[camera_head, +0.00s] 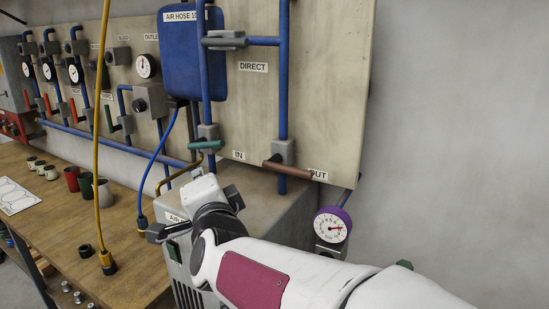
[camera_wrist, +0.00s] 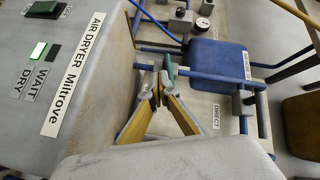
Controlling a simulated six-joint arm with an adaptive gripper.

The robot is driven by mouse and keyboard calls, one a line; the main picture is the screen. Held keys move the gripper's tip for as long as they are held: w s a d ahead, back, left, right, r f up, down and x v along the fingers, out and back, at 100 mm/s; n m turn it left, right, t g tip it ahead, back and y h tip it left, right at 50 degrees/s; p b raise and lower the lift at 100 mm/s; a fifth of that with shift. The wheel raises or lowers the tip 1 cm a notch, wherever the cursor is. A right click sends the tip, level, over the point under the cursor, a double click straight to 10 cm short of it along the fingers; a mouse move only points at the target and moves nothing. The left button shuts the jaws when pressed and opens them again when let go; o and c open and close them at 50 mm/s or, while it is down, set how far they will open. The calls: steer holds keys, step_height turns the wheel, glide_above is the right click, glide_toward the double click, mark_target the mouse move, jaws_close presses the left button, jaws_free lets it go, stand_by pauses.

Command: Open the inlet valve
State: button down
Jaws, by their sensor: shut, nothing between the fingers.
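The lever lies roughly across the pipe in the head view. In the wrist view a green lever (camera_wrist: 168,67) shows just beyond the fingertips. My gripper (camera_wrist: 159,84) has its two yellow-sided fingers together at the tips, with nothing held. The tips are close to the lever; I cannot tell whether they touch it. In the head view my wrist is below the valve, and the fingers are not clearly visible.
The air dryer (camera_wrist: 87,75) stands close beside my fingers. A blue tank (camera_head: 180,60) and yellow hose (camera_head: 98,150) are nearby. A purple-rimmed gauge (camera_head: 331,226) is at right.

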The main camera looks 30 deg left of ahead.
steer(key=s+a+f+m+t+h, duration=0.1)
steer(key=s+a+f+m+t, duration=0.15)
steer(key=a+m, duration=0.45)
steer(key=s+a+f+m+t+h, duration=0.2)
steer(key=s+a+m, duration=0.1)
steer(key=a+m, duration=0.35)
steer(key=w+d+m+t+h, duration=0.2)
steer(key=d+m+h, duration=0.7)
steer(key=m, duration=0.6)
steer(key=shift+w+d+r+t, duration=0.15)
steer(key=shift+d+t, duration=0.3)
steer(key=shift+d, duration=0.15)
steer(key=shift+w, duration=0.1)
